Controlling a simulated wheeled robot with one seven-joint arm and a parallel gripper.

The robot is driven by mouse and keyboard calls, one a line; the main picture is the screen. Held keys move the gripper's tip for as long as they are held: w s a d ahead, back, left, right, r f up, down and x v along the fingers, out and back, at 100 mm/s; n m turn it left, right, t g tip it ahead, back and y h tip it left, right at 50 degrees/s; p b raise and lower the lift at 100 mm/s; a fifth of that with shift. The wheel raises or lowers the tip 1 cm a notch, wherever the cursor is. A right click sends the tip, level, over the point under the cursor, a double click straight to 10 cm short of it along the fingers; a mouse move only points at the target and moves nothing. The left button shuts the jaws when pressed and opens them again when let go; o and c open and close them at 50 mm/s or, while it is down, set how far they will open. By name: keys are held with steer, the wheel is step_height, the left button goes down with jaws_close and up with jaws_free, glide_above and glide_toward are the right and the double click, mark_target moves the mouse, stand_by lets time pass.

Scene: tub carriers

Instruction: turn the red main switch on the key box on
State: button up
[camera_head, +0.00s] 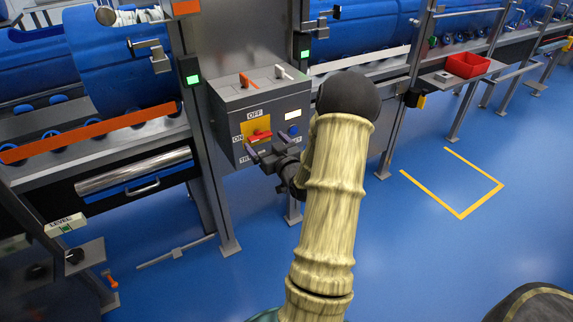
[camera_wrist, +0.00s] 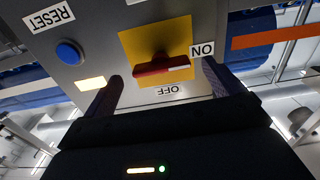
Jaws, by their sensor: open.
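The grey key box (camera_head: 285,105) stands on the frame in the head view. Its red main switch (camera_head: 259,136) sits on a yellow plate (camera_head: 262,125) on the front. In the upside-down wrist view, the red switch handle (camera_wrist: 160,66) lies roughly level, its white-marked end towards the ON label (camera_wrist: 202,49). The OFF label (camera_wrist: 170,90) is at the plate's edge nearest my gripper in that view. My gripper (camera_head: 266,149) is open in front of the box. Its two fingers (camera_wrist: 161,76) show on either side of the handle, and no contact is visible.
A blue button (camera_wrist: 69,53) with a RESET label and a lit white panel (camera_wrist: 91,84) are beside the switch. Two levers, one red (camera_head: 245,79) and one white, stand on top of the box. Metal posts flank it. Blue floor (camera_head: 410,250) is open at right.

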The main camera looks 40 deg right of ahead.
steer(key=p+v, duration=0.5)
steer(key=v, duration=1)
steer(key=shift+d, duration=0.15)
